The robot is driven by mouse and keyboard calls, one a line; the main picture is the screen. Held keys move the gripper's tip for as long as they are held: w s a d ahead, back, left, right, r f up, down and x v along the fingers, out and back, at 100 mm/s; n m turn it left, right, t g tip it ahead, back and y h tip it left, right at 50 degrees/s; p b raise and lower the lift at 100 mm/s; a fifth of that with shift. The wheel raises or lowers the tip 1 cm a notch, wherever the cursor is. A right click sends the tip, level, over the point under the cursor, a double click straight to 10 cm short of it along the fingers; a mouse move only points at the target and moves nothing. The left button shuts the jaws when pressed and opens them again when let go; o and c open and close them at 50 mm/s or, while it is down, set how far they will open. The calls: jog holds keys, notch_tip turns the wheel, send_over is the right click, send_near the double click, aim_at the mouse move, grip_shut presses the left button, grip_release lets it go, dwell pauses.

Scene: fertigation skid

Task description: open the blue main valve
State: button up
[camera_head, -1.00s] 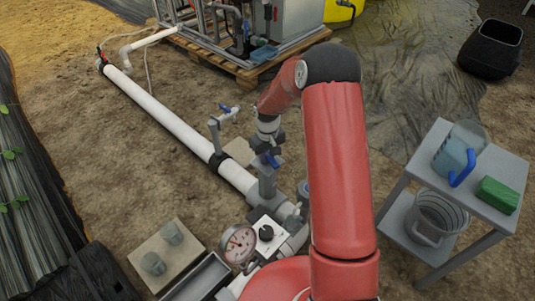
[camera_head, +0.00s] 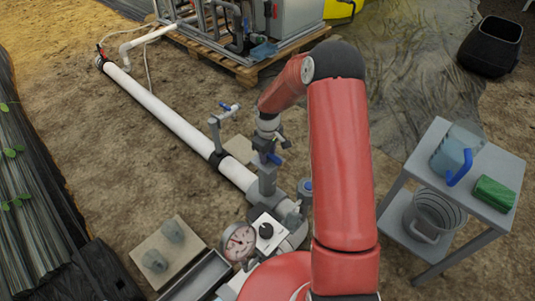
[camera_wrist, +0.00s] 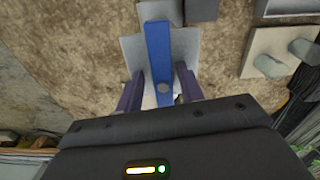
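The blue main valve's lever (camera_head: 274,159) sits on a grey valve body on the pipe, below the end of my arm. In the wrist view the long blue lever (camera_wrist: 158,50) runs up the picture between the two dark fingers of my gripper (camera_wrist: 159,88). The fingers are apart, one on each side of the lever, with a visible gap to each side. I see no contact. In the head view my gripper (camera_head: 272,140) is small and partly merges with the valve, so its exact height over the lever is unclear.
A pressure gauge (camera_head: 239,243) stands in front. A grey side table (camera_head: 425,185) with a jug (camera_head: 452,155) and green sponge (camera_head: 494,193) is at right. Bare soil lies left.

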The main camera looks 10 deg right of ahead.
notch_tip(320, 180, up, 10)
jog(key=p, duration=0.6)
jog(key=shift+s+a+f+p, duration=0.1)
jog(key=shift+s+a+p, duration=0.05)
jog(key=shift+p, duration=0.15)
